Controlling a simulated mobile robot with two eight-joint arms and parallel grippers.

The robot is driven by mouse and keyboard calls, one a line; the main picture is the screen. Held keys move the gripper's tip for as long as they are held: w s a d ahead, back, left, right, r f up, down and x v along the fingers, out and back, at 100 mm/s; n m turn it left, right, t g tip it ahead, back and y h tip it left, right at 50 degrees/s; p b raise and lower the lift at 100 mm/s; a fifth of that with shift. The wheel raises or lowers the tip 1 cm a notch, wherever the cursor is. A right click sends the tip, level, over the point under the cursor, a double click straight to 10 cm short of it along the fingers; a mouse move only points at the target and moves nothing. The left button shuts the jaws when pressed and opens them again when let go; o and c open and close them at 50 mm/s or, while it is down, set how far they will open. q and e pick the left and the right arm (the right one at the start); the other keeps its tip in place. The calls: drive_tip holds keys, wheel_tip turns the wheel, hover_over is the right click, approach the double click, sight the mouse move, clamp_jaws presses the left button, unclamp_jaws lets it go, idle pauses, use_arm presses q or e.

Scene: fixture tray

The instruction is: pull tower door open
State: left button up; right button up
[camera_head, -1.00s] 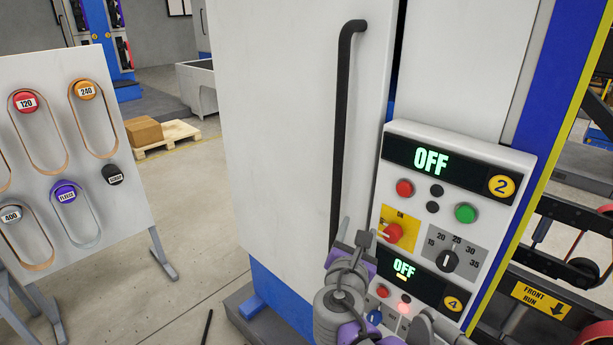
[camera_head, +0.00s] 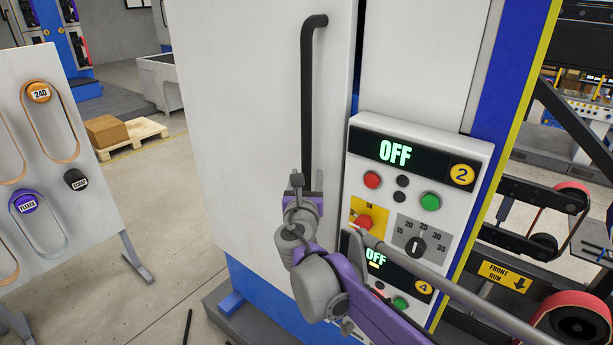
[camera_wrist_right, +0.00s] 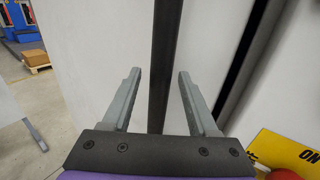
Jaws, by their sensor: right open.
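The tower door (camera_head: 250,110) is a tall white panel and looks closed. Its long black bar handle (camera_head: 309,90) runs vertically near the door's right edge. My right gripper (camera_head: 300,182) is at the lower part of the handle in the head view, and the arm hides the bar's lower end. In the right wrist view, the two grey fingers are open, with the black handle (camera_wrist_right: 164,50) passing between them and a gap showing on each side. My left gripper is not in view.
A control panel (camera_head: 405,200) with OFF displays, buttons and a red switch is close to the right of my gripper. A belt display board (camera_head: 60,90) stands at left. A pallet with a cardboard box (camera_head: 108,131) lies behind. Floor before the door is mostly open.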

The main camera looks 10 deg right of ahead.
drive_tip(key=shift+w, duration=0.1)
clamp_jaws()
idle(0.3)
idle(1.1)
